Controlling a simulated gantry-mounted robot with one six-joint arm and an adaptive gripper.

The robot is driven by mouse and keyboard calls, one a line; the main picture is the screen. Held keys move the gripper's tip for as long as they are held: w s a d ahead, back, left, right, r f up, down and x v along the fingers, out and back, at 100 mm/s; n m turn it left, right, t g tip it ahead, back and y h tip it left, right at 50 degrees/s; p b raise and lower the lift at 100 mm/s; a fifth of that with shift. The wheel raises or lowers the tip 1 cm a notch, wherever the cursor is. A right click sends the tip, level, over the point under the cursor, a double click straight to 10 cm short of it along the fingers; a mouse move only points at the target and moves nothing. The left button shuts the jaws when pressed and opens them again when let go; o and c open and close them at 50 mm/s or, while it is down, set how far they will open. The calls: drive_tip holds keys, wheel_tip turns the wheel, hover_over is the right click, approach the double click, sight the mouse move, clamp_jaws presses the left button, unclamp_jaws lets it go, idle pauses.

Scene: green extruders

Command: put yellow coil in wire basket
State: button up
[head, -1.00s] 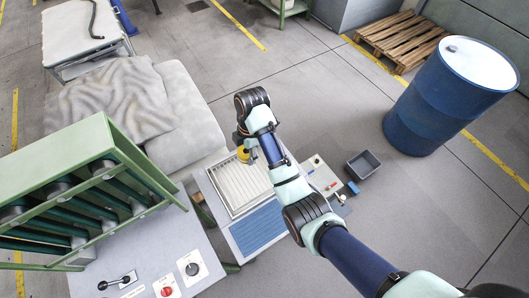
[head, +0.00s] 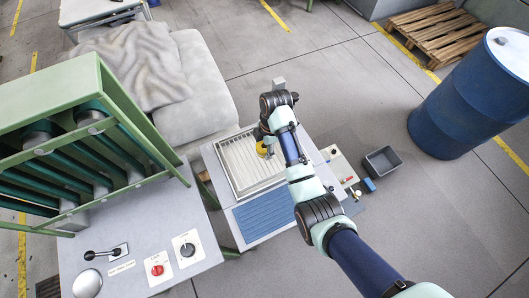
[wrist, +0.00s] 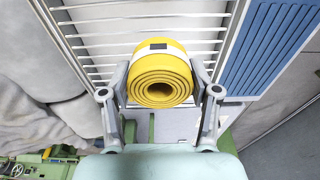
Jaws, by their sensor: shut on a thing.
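The yellow coil (head: 262,149) is a rolled yellow strip with a pale band and a dark patch. In the wrist view the yellow coil (wrist: 160,75) sits between the two grey fingers of my gripper (wrist: 160,88), which is shut on it. In the head view my gripper (head: 267,142) holds the coil over the far right part of the wire basket (head: 234,157). The basket is shallow, with pale wire bars, and its bars and rim (wrist: 236,45) show behind the coil in the wrist view. The coil's height above the bars is hard to tell.
A blue ribbed mat (head: 262,215) lies in front of the basket. A grey bin (head: 383,162) stands on the floor to the right. A green rack (head: 85,150) with rollers is at left. A cloth-covered grey block (head: 190,95) is behind. A blue drum (head: 470,95) stands right.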

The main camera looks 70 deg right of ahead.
sight(264, 152)
drive_tip(key=shift+f+b, duration=0.5)
drive_tip(key=shift+f, duration=1.6)
drive_tip(key=shift+f, duration=0.15)
drive_tip(key=o, duration=1.2)
drive_tip(key=r+p, duration=0.1)
drive_tip(key=r, duration=0.3)
drive_tip(key=s+r+p, duration=0.1)
drive_tip(key=r, duration=0.3)
drive_tip(key=d+r+p, duration=0.1)
drive_tip(key=r+p, duration=0.1)
drive_tip(key=r, duration=0.2)
drive_tip(key=shift+s+d+r, duration=0.1)
drive_tip(key=shift+s+r, duration=0.1)
drive_tip(key=shift+f, duration=0.1)
